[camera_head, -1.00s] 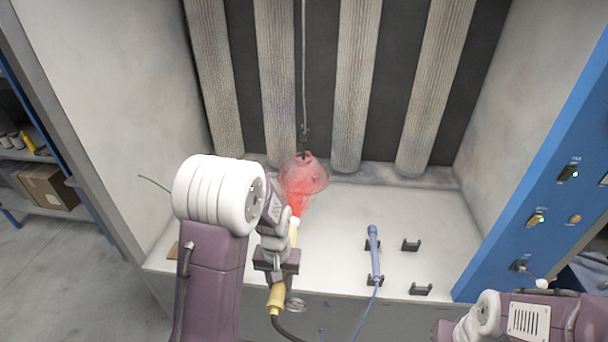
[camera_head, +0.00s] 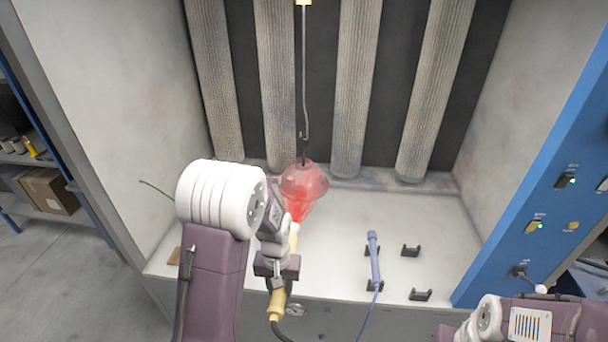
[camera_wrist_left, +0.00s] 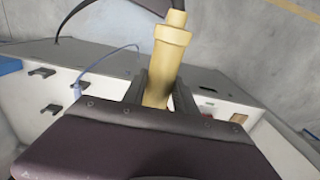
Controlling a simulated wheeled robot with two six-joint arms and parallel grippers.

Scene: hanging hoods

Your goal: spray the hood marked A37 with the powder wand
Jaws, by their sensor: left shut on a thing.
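The powder wand (camera_head: 277,304) is yellow, with a dark cable at its near end. My left gripper (camera_head: 279,265) is shut on it, and the wand (camera_wrist_left: 170,55) also shows between the fingers in the left wrist view. A red spray comes from the wand's far tip toward the hanging hood (camera_head: 304,180). The hood hangs from a thin rod and looks grey-pink through the red cloud. No A37 mark can be read on it. Part of my right arm shows at the bottom right, but its gripper is outside the frame.
A blue wand (camera_head: 374,256) rests on holders on the booth floor, its cable running forward. An empty pair of dark holders (camera_head: 411,250) stands to its right. Tall pleated filters (camera_head: 357,90) line the back. A blue control panel (camera_head: 545,200) is at the right.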

